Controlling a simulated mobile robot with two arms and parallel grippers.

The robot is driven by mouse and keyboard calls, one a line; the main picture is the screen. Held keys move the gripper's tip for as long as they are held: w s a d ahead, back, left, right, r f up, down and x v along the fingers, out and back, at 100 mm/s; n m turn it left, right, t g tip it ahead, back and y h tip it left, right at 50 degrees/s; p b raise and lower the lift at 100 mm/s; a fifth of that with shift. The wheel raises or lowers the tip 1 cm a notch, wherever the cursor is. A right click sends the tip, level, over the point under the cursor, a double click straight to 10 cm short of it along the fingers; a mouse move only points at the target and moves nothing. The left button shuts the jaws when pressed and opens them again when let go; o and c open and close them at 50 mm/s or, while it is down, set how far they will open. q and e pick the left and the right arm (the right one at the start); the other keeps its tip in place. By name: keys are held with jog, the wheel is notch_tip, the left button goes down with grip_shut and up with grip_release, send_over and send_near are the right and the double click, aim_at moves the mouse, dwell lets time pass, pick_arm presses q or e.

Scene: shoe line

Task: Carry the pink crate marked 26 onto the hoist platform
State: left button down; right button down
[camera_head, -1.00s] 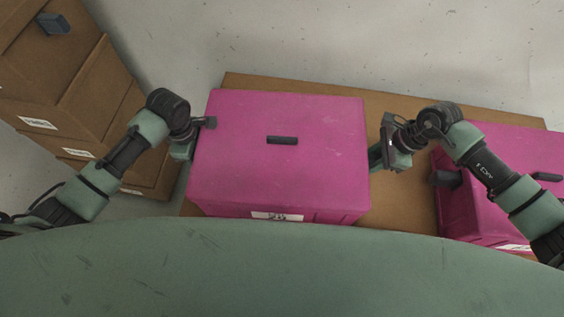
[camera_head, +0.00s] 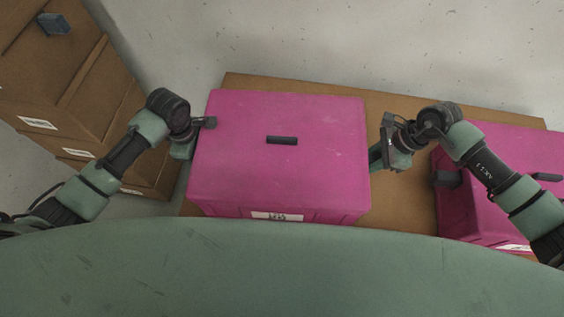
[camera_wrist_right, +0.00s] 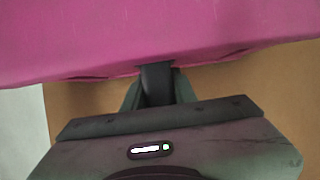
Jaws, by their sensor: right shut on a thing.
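A pink crate (camera_head: 250,180) with a lid and a small dark grip on top sits in the middle of the head view, over a brown surface. A white label (camera_head: 277,216) is on its near side; I cannot read its number. My left gripper (camera_head: 190,142) is at the crate's left side; its fingers are too hidden to tell open from shut. My right gripper (camera_head: 375,156) is at the right side. In the right wrist view its fingers (camera_wrist_right: 157,92) are shut on the crate's dark side handle (camera_wrist_right: 156,76). No hoist platform can be made out for certain.
A second pink crate (camera_head: 500,150) stands at the right, close to my right arm. Brown boxes (camera_head: 70,90) with white labels are stacked at the left, near my left arm. The brown surface (camera_head: 300,84) shows behind the middle crate, with a pale floor beyond.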

aim_at(371, 156)
pick_arm(q)
jog(key=shift+w+r, duration=0.1)
jog(key=shift+r, duration=0.15)
pick_arm(e)
jog(key=shift+w+r, duration=0.1)
jog(key=shift+r, duration=0.15)
